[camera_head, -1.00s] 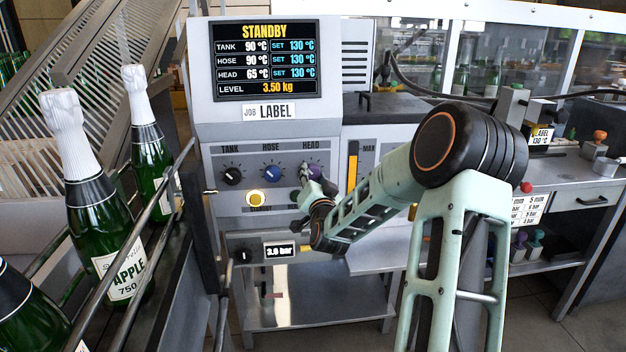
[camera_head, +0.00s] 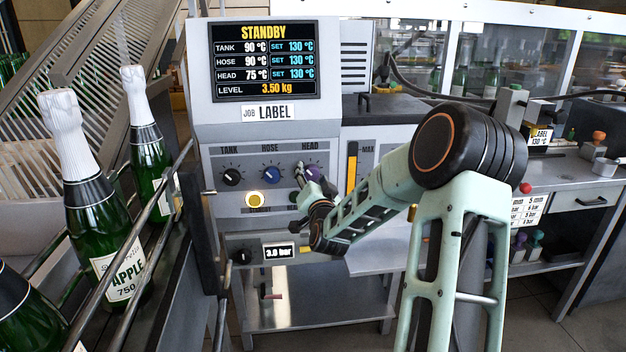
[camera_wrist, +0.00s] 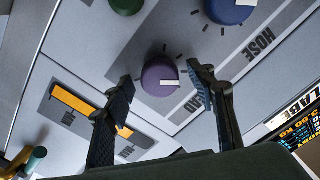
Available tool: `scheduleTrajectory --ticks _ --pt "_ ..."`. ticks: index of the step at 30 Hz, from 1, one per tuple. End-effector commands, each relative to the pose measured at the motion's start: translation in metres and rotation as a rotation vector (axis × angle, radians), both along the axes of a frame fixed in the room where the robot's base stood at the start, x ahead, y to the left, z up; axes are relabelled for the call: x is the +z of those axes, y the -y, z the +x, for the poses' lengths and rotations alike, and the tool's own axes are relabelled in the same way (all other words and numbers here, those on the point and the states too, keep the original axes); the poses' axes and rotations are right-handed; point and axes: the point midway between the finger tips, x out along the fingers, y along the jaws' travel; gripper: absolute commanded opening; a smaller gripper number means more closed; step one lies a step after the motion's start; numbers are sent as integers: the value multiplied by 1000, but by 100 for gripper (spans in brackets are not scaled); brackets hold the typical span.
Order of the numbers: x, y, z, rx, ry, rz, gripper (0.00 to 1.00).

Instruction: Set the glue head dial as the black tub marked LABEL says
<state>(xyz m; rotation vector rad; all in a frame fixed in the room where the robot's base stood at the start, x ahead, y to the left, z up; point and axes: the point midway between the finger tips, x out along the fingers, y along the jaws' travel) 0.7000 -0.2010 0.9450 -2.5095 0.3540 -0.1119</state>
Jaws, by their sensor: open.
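The purple HEAD dial (camera_wrist: 160,77) shows in the wrist view with a white pointer mark. In the head view the dial (camera_head: 313,171) is partly covered by my gripper (camera_head: 310,187). My gripper (camera_wrist: 160,73) is open, one finger on each side of the dial in the wrist view, with visible gaps; I cannot tell how deep the fingertips reach. The screen (camera_head: 265,60) reads STANDBY, HEAD 75 °C, SET 130 °C. The black tub (camera_head: 541,113) at the right bears a card (camera_head: 540,136) reading LABEL 130 °C. The JOB plate (camera_head: 268,112) says LABEL.
The black TANK dial (camera_head: 232,176) and blue HOSE dial (camera_head: 272,173) sit left of the HEAD dial. A lit yellow button (camera_head: 255,199) is below them. A green knob (camera_wrist: 126,5) shows in the wrist view. Bottles (camera_head: 95,190) stand at the left behind rails.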

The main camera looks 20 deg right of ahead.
Motion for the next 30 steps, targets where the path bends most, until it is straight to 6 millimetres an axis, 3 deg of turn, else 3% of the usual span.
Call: scheduleTrajectory --ticks 5,21,30 --pt "0 -4 -12 1 -2 -1 51" --pt "0 -29 -101 1 -1 -1 51" --pt "0 -33 -115 0 0 0 51"
